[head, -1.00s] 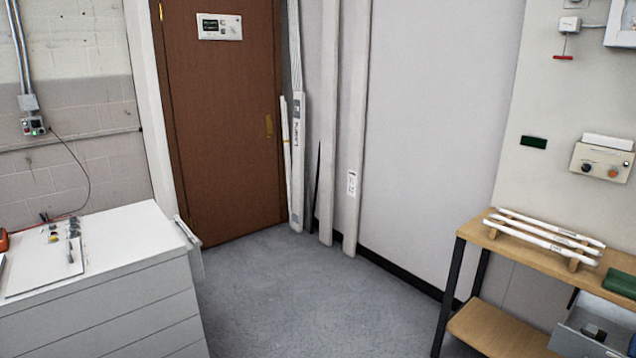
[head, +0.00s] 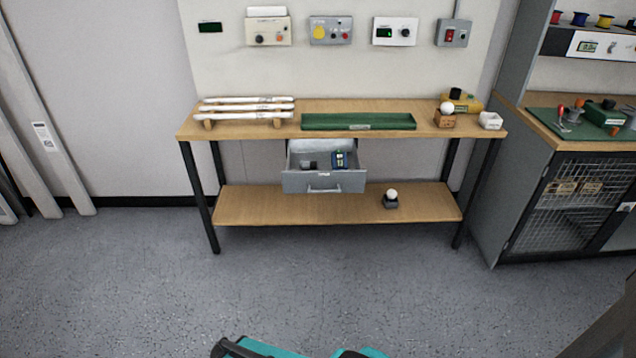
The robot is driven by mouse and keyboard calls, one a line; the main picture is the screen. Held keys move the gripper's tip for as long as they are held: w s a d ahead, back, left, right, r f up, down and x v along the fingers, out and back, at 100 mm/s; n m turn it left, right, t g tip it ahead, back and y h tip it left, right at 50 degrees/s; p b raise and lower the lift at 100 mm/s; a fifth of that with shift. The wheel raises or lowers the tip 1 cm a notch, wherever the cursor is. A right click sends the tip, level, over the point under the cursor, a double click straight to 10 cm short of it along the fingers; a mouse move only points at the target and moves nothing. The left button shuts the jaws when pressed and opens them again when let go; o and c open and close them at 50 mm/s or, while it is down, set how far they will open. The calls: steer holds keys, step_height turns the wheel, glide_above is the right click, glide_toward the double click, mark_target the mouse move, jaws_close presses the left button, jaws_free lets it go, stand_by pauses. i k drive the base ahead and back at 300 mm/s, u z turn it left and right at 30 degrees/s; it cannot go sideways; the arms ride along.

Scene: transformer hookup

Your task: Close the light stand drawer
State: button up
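The light stand is a wooden table with black legs (head: 290,106) and a lower wooden shelf (head: 270,207), seen in the head view. Its grey drawer (head: 310,182) hangs under the tabletop, left of the middle, and is pulled out towards me. A bar handle (head: 324,189) runs across the drawer front. Teal and black parts at the bottom edge appear to be mine. My gripper's fingers cannot be made out.
White tubes on a rack (head: 245,108), a green tray (head: 358,121) and small blocks stand on the tabletop. A white ball on a dark base (head: 391,198) sits on the lower shelf. A mesh cabinet (head: 560,190) stands at the right. The floor in front (head: 330,280) is clear.

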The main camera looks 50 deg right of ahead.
mark_target(323, 180)
steer(key=u, duration=0.6)
steer(key=k, duration=0.1)
steer(key=z, duration=2.15)
steer(key=k, duration=0.55)
steer(key=u, duration=0.1)
steer(key=i, duration=0.6)
steer(key=z, duration=0.05)
